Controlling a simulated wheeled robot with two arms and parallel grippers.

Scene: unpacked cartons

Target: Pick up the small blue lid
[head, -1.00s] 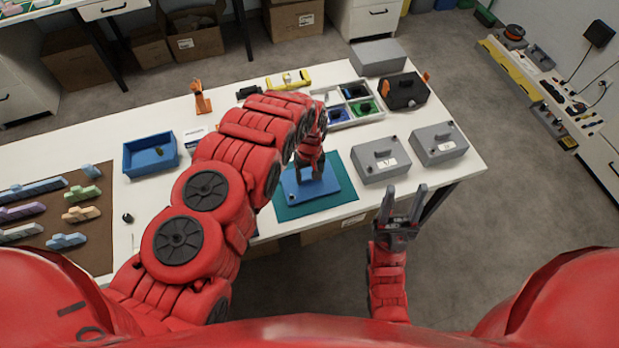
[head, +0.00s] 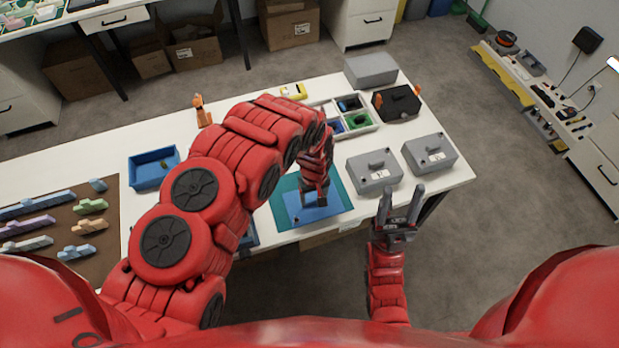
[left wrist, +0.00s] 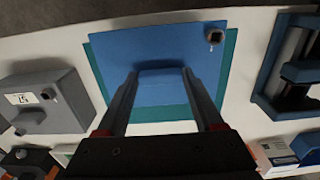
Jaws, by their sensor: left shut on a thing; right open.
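The small blue lid (head: 311,211) is a flat blue plate over a teal mat (head: 281,207), with a dark knob at one corner. It also shows in the left wrist view (left wrist: 182,45), with a raised blue grip in its middle. My left gripper (head: 318,196) points down over the lid. In the left wrist view its fingers (left wrist: 163,85) are shut on that grip. Whether the lid touches the mat I cannot tell. My right gripper (head: 400,208) is open and empty, in front of the table edge.
Two grey lidded boxes (head: 374,176) (head: 430,157) stand right of the mat. A divided white tray (head: 324,105) and a black box (head: 397,103) are behind. A blue bin (head: 147,176) stands left. Another blue container (left wrist: 265,85) is close beside the mat, largely hidden by my arm in the head view.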

